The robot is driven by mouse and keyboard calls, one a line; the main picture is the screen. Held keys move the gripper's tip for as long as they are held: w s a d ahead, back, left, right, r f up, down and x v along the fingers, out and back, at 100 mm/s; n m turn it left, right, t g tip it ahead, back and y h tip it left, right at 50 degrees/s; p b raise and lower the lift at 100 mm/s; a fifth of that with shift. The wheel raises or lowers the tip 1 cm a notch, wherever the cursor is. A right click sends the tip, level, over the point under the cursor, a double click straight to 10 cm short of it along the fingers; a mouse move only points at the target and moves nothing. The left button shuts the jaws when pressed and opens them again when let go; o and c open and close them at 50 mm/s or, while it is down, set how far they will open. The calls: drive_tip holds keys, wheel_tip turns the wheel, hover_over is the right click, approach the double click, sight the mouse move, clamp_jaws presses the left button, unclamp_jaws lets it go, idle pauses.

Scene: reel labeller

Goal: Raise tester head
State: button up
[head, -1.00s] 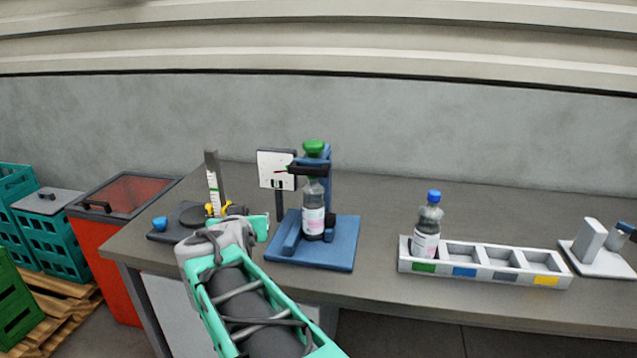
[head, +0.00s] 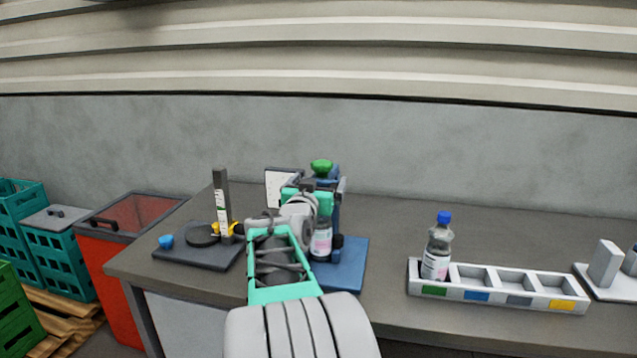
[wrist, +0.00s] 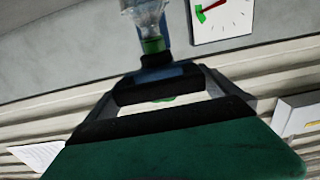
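The tester is a blue stand (head: 350,262) on the bench with a green knob (head: 321,166) on top and a dark head below it. A labelled bottle (head: 321,243) stands upright in it, partly hidden by my arm. My gripper (head: 312,197) is at the height of the tester head, in front of it, and hides much of it. The wrist view is upside down, with the tester's bottle (wrist: 147,15) and its green neck part (wrist: 153,45) close ahead. Dark bars lie across that view; whether my fingers are closed on the head is unclear.
A white dial (wrist: 222,15) stands just beside the tester. A dark scale base (head: 190,256) with an upright post is to the left. A blue-capped bottle (head: 437,248) stands in the white tray (head: 420,288) at right. Bench space between tester and tray is clear.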

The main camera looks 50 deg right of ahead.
drive_tip(key=c, duration=1.8)
